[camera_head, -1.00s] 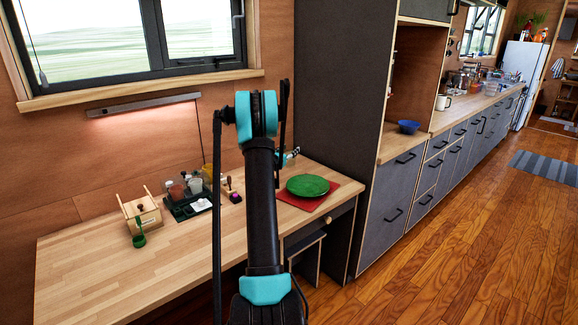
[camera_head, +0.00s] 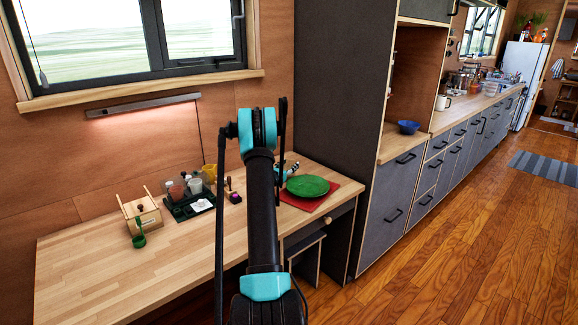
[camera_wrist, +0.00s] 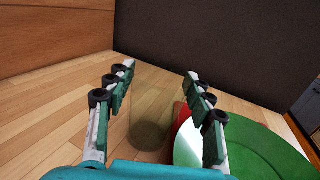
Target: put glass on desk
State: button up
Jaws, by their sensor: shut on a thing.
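The wooden desk (camera_head: 110,250) stands below the window; its top also fills much of the wrist view (camera_wrist: 50,125). My gripper (camera_head: 292,170) is low over the desk's right part, by the green plate (camera_head: 308,185). In the wrist view my gripper's fingers (camera_wrist: 158,95) stand apart, shut on a see-through glass (camera_wrist: 150,135) that shows only as a faint round shape between them. I cannot tell whether its base touches the desk. The glass cannot be made out in the head view.
The green plate (camera_wrist: 260,150) lies on a red mat (camera_head: 343,192), just right of my fingers. A dark tray with jars (camera_head: 190,205), a wooden box (camera_head: 145,213) and a small green cup (camera_head: 139,241) stand to the left. A tall dark cabinet wall (camera_head: 335,90) bounds the desk's right end.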

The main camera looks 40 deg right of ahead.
jog(key=o, duration=1.3)
jog(key=shift+r, duration=0.1)
